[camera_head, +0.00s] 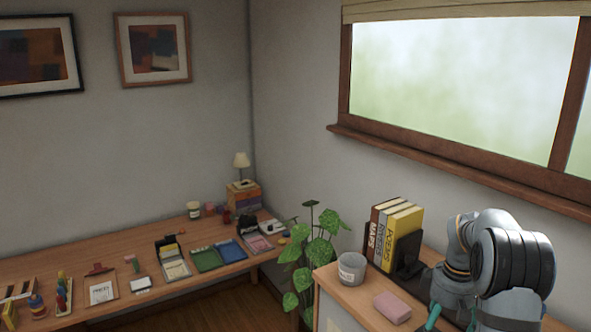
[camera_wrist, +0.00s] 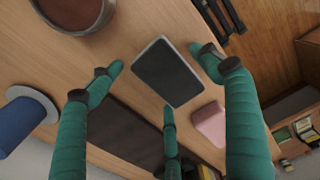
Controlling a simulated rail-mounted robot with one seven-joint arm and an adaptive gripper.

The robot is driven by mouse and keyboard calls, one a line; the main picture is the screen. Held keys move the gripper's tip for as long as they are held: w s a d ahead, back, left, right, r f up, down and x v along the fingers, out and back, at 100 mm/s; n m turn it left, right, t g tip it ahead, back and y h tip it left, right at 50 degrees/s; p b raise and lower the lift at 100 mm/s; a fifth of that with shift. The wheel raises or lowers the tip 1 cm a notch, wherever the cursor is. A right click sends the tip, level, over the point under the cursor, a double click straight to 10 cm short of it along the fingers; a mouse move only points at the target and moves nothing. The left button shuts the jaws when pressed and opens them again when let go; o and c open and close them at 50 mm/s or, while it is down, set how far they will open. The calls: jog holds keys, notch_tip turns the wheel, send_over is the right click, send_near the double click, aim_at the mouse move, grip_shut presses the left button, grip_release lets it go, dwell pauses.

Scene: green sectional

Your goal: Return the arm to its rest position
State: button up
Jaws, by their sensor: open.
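My arm (camera_head: 510,265) stands at the right of the head view, folded close over the light wooden cabinet top (camera_head: 330,277). A green finger of my gripper shows low there. In the wrist view my gripper (camera_wrist: 160,75) has its three green fingers spread apart, with nothing held. A dark-faced, pale-edged slab (camera_wrist: 168,72) lies on the wood in the space framed by the fingertips. How far the fingertips are above it I cannot tell.
A pink block (camera_head: 392,307), grey cup (camera_head: 352,268) and upright books (camera_head: 400,232) stand near my arm. The wrist view shows a brown pot (camera_wrist: 75,12) and blue spool (camera_wrist: 22,125). A plant (camera_head: 318,245) and long crowded table (camera_head: 70,268) lie left.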

jog(key=shift+r, duration=1.4)
